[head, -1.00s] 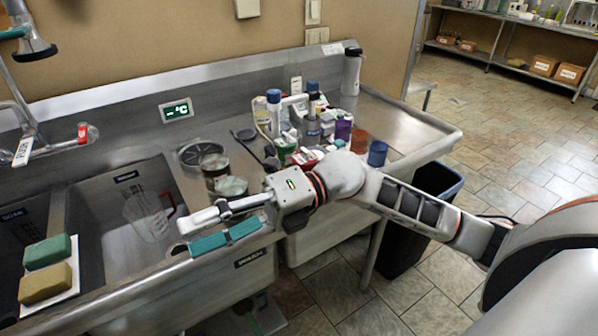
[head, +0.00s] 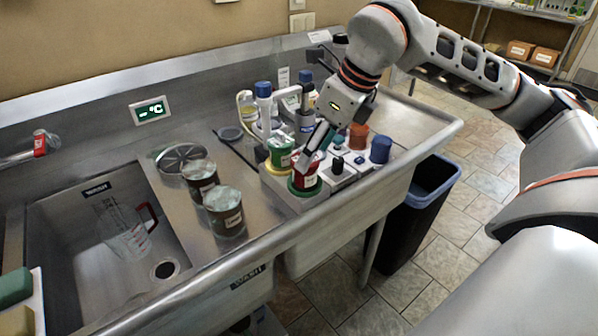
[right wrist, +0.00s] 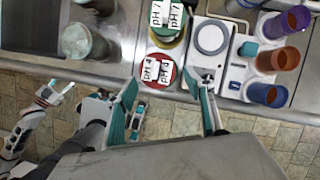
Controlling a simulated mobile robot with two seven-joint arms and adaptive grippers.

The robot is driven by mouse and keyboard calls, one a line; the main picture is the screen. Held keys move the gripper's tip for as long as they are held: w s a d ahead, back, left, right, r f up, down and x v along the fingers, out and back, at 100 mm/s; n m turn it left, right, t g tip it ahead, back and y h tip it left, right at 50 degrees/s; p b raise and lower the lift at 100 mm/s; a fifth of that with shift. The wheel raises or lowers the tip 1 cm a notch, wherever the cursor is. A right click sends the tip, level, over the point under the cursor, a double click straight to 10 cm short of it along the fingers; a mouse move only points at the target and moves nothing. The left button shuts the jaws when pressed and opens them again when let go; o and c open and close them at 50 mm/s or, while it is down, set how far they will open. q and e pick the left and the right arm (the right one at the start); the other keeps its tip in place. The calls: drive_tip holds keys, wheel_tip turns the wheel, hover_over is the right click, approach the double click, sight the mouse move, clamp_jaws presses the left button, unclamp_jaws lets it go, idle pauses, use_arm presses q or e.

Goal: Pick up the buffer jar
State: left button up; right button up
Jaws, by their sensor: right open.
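Two buffer jars stand together at the front left of the instrument group on the steel counter. The red jar (head: 306,174), marked pH 4 in the right wrist view (right wrist: 159,70), is nearest the counter's front edge. The green jar (head: 280,152) is behind it; its label reads pH 7 in the right wrist view (right wrist: 167,16). My right gripper (right wrist: 167,106) is open and empty, its fingers spread to either side of the red jar's line but short of it in that view. In the head view it hangs over the jars, partly covering them. My left gripper shows only small in the right wrist view (right wrist: 52,94).
Two brown jars (head: 225,215) with pale lids stand left of the buffer jars. A pH meter stand, an orange cup (head: 358,137) and a blue cup (head: 381,150) crowd the right. The sink (head: 100,245) holds a measuring jug (head: 122,230). A bin (head: 415,210) stands below the counter.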

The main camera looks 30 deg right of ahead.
drive_tip(key=shift+a+f, duration=0.15)
drive_tip(key=shift+f, duration=0.55)
drive_tip(key=x, duration=0.5)
drive_tip(key=shift+w, duration=0.2)
drive_tip(key=c, duration=1.1)
drive_tip(key=shift+c, duration=0.2)
